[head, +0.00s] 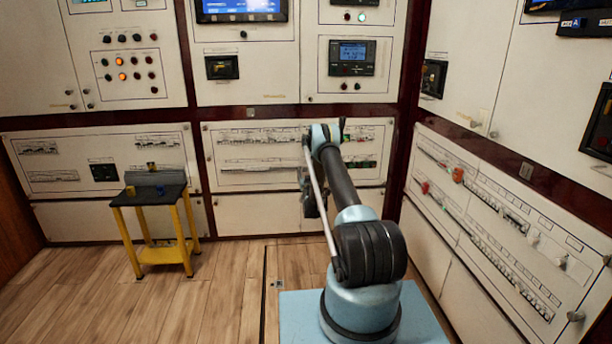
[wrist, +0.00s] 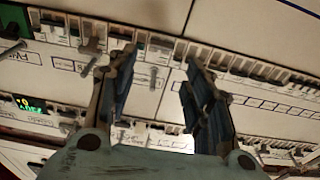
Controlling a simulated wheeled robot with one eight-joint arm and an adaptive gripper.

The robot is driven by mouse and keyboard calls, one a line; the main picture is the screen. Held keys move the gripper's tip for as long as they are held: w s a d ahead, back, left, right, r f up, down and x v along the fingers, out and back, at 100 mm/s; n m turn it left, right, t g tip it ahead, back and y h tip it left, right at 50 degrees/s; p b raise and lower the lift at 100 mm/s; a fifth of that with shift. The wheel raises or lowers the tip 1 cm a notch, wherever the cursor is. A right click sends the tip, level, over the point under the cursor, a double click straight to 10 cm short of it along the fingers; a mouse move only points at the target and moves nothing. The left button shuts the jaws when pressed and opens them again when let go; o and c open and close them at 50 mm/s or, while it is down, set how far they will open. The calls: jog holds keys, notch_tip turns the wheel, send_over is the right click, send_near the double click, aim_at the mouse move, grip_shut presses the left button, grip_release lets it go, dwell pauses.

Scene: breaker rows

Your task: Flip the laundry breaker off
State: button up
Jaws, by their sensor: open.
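My gripper (wrist: 160,62) is open in the wrist view, its two dark blue-grey fingers spread with nothing between them. It is in front of a pale breaker panel with an upper breaker row (wrist: 260,72) and a lower breaker row (wrist: 66,119). Both rows run on a slant, with several small levers sticking out. The labels are too small or blurred to read, so I cannot tell which breaker is the laundry one. In the head view my arm reaches towards the centre back-wall breaker panel (head: 240,178), and my gripper is mostly hidden behind the arm.
Another panel with breaker rows (head: 470,215) is on the right wall. A small yellow table with a dark top (head: 148,197) stands at the left. A screen (head: 240,10) and meters are above the centre panel. The wooden floor between the table and my base is clear.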

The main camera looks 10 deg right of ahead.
jog(key=s+f, duration=0.1)
jog(key=s, duration=0.8)
jog(key=shift+a, duration=0.1)
